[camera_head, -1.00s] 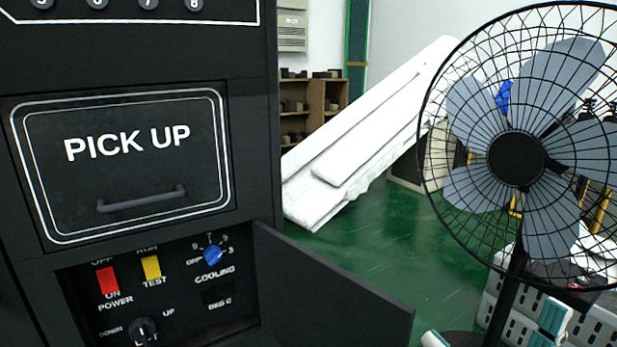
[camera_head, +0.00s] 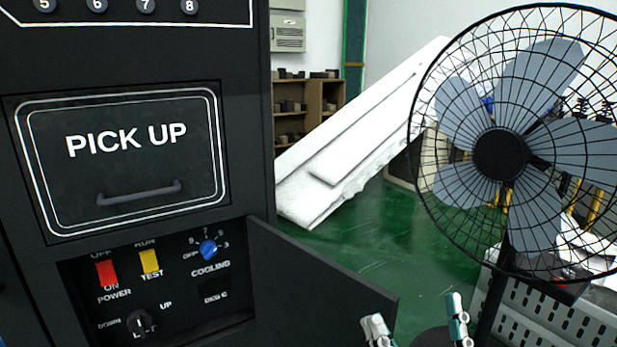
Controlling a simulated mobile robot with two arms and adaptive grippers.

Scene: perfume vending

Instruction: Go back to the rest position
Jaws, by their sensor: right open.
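My right gripper (camera_head: 417,326) shows at the bottom edge, right of centre, with its two pale, teal-marked fingertips spread apart and nothing between them. It is just right of the open door panel (camera_head: 320,283) of the black vending machine (camera_head: 150,65). The rest of this gripper is below the picture. My left gripper is not in view.
The machine has a shut PICK UP flap (camera_head: 130,163) and a recess with a red switch (camera_head: 106,273), a yellow switch (camera_head: 149,262) and a blue knob (camera_head: 208,247). A caged fan (camera_head: 500,153) stands at right. Green floor (camera_head: 375,240) lies between them.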

